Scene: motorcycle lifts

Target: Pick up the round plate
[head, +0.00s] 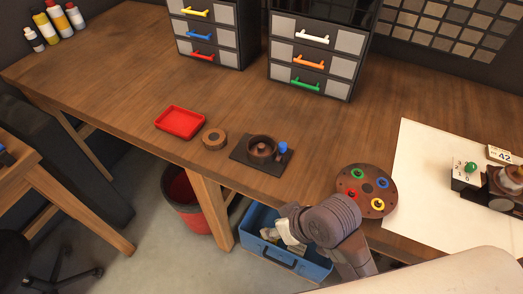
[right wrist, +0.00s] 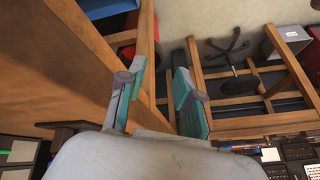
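The round plate (head: 367,191) is a flat brown disc lying on the wooden table near its front edge. It carries green, blue, red and yellow rings around a dark centre. My right gripper (head: 330,222) is in front of the plate and to its left in the head view, by the table's front edge. In the right wrist view its two teal-padded fingers (right wrist: 158,78) are apart, with nothing between them. I cannot make out the plate for certain in the right wrist view. My left gripper is not in view.
A white sheet (head: 420,155) lies right of the plate. A dark base with a round cup (head: 262,148), a wooden ring (head: 214,138) and a red tray (head: 180,122) sit to its left. Drawer units (head: 312,60) stand behind. A blue bin (head: 262,222) is below the edge.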

